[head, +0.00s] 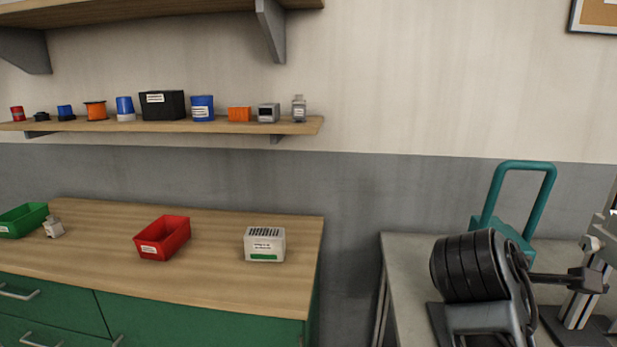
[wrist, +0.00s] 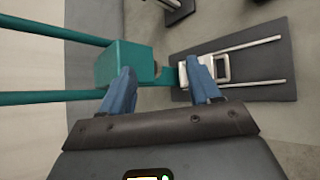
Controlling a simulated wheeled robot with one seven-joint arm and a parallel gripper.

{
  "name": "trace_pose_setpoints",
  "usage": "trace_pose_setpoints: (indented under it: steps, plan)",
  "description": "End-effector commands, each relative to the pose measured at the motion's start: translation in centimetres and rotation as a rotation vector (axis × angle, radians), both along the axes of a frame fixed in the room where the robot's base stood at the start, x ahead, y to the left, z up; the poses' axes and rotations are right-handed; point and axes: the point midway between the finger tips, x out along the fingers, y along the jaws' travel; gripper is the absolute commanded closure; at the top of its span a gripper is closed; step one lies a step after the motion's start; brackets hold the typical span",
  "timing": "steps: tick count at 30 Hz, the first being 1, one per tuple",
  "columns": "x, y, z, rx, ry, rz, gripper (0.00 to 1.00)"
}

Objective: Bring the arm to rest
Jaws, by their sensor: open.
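My gripper (wrist: 162,72) shows in the wrist view, its two blue fingers spread apart with nothing held between them. The fingers point toward a teal block with long bars (wrist: 118,62) on the left and a dark plate with pale rails (wrist: 262,65) on the right. The left finger overlaps the teal block in the picture; I cannot tell whether they touch. The head view shows no blue fingers, so I cannot place the gripper there.
In the head view, a teal frame (head: 546,200) stands on the grey table (head: 410,265) at right, near a black ribbed body (head: 470,268). A red bin (head: 163,238), white box (head: 264,243) and green bin (head: 22,219) stand on the wooden counter (head: 215,275). A loaded shelf (head: 220,127) hangs above.

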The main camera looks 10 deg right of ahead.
Motion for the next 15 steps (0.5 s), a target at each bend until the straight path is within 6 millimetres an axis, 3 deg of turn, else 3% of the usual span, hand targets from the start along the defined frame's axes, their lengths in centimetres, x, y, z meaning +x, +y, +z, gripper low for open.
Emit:
trace_pose_setpoints:
  steps: [8, 15]
  plan:
    - [-2.1, 1.5, -7.1, 0.049, -0.147, 0.116, 0.38]
    - [-6.1, 4.6, -13.4, 0.211, -0.343, 0.224, 0.38]
